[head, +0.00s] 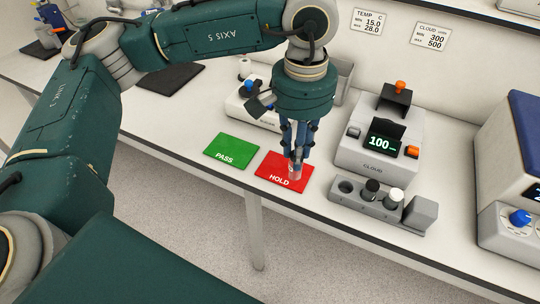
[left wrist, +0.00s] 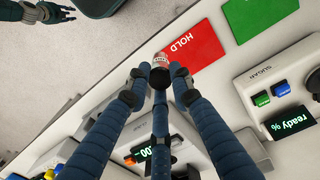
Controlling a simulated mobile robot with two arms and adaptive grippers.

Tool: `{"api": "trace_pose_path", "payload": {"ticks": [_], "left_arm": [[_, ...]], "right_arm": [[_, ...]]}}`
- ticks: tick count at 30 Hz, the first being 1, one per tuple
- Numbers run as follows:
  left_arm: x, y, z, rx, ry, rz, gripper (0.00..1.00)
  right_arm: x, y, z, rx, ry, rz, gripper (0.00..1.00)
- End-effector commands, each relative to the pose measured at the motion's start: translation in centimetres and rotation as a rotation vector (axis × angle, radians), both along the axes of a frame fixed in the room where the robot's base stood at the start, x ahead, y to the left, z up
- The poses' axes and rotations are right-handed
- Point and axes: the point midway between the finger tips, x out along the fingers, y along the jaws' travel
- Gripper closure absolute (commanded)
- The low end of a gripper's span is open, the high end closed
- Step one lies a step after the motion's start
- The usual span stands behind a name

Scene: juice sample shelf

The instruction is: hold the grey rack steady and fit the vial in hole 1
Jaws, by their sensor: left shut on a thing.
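My left gripper (head: 295,158) is shut on a small vial (head: 295,173) over the red HOLD mat. In the left wrist view the vial (left wrist: 160,62) shows a pale, reddish body and a dark cap between the fingertips (left wrist: 159,76). I cannot tell whether its bottom touches the mat. The grey rack (head: 362,206) lies right of the mat, near the bench's front edge. Its leftmost hole (head: 345,187) looks empty. A black-capped vial (head: 372,189) and a white-capped vial (head: 393,199) stand in it. My right gripper (left wrist: 62,13) shows open and empty at the wrist view's top left.
The red HOLD mat (head: 273,180) and green PASS mat (head: 231,151) lie flat left of the rack. The CLOUD meter (head: 372,162), reading 100, stands behind the rack. The SUGAR meter (left wrist: 252,82) stands behind the mats. A large device (head: 512,160) stands at the right.

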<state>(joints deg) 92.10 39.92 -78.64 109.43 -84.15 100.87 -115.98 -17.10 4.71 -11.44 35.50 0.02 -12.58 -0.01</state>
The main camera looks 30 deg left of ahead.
Motion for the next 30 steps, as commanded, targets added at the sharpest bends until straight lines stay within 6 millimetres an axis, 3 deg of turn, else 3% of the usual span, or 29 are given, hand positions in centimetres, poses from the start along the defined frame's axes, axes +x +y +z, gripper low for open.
{"api": "trace_pose_path", "payload": {"ticks": [1,6,11,20,30], "left_arm": [[1.0,-2.1,0.5,-0.001,-0.002,-0.038,1.00],[3.3,-7.4,1.5,0.001,-0.002,-0.141,1.00],[4.1,-10.4,2.0,0.004,-0.001,-0.199,1.00],[4.3,-11.1,1.4,0.005,-0.001,-0.213,1.00],[4.2,-11.0,-0.9,0.004,0.000,-0.212,1.00]], "right_arm": [[0.0,0.0,0.0,0.001,0.000,0.000,0.70],[-0.1,0.1,0.0,0.001,0.001,0.000,0.70],[-0.1,0.2,0.0,0.002,0.001,0.000,0.70],[-0.1,0.2,0.0,0.002,0.001,0.000,0.70],[-0.1,0.2,0.0,0.003,0.002,0.000,0.70]]}}
